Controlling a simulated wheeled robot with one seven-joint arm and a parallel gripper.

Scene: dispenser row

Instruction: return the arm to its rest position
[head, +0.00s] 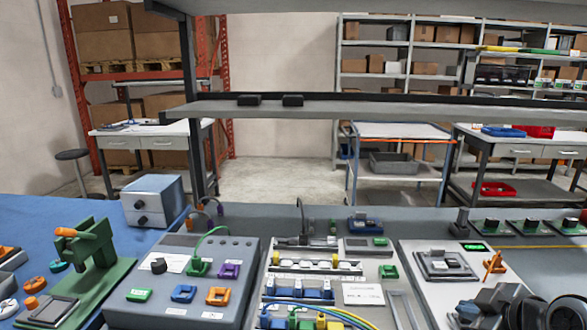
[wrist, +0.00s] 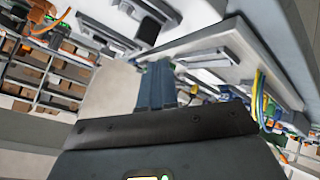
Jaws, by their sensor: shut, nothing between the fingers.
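My gripper (wrist: 157,85) shows in the wrist view as two dark blue-grey fingers side by side, closed together with nothing between them. The dark gripper body fills the bottom of that view. In the head view, dark rounded parts of my arm (head: 505,305) show at the lower right corner, over the right end of the bench. The fingertips cannot be made out in the head view. The wrist view is steeply tilted, with bench equipment and shelving behind the fingers.
A grey panel with coloured blocks (head: 180,287), a green fixture (head: 90,258) and a middle panel with wires (head: 345,290) crowd the bench. A right panel (head: 430,294) lies near my arm. A grey shelf (head: 330,108) spans above; the space between is mostly open.

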